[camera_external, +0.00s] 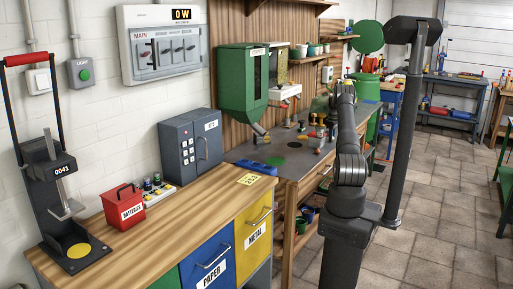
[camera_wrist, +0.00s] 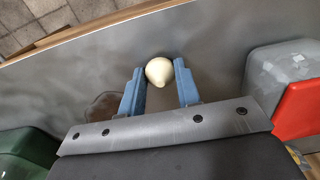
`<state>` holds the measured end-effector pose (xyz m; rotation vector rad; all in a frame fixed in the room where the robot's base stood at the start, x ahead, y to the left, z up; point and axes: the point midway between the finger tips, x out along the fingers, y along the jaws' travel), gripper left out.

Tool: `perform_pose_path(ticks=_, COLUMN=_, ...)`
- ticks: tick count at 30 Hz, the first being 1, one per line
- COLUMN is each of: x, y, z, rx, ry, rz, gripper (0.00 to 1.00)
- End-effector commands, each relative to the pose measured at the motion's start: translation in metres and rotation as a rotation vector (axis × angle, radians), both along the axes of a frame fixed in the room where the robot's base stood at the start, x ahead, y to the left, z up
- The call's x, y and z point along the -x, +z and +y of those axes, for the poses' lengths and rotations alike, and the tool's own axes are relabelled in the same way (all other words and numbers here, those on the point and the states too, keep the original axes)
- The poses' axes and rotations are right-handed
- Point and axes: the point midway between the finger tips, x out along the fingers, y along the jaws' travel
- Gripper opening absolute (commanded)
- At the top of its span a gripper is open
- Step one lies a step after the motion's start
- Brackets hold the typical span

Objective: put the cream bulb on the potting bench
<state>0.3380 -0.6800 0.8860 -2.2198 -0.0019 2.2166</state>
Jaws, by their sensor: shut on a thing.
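The cream bulb (camera_wrist: 159,72) is a pale rounded thing in the wrist view, between the tips of my gripper's two blue fingers. My gripper (camera_wrist: 158,68) is shut on it. The grey top of the potting bench (camera_wrist: 225,45) fills the view behind and under the bulb. I cannot tell whether the bulb touches the bench top or is held just above it. In the external view the bench top (camera_external: 255,152) runs along the wood-panelled wall, and my arm reaches to its far part. The bulb and my fingertips are too small or hidden to make out there.
In the wrist view, a grey-and-red object (camera_wrist: 280,80) stands at the right and a green one (camera_wrist: 25,150) at the lower left. The bench's wooden edge (camera_wrist: 100,22) crosses the top.

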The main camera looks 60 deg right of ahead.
Motion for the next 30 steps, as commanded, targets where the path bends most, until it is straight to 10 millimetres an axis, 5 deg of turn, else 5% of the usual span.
perform_pose_path(ticks=4, x=0.0, y=-0.004, z=0.0, rx=-0.001, ry=0.0, rz=0.0, gripper=0.09)
perform_pose_path(ticks=5, x=0.0, y=-0.004, z=0.0, rx=0.0, ry=0.0, rz=0.0, gripper=0.32)
perform_pose_path(ticks=8, x=0.0, y=-0.004, z=0.0, rx=0.0, ry=0.0, rz=0.0, gripper=0.52)
perform_pose_path(ticks=20, x=0.0, y=0.005, z=0.0, rx=0.001, ry=0.0, rz=-0.001, gripper=0.52)
perform_pose_path(ticks=30, x=0.0, y=0.073, z=-0.001, rx=0.002, ry=0.001, rz=-0.002, gripper=0.52)
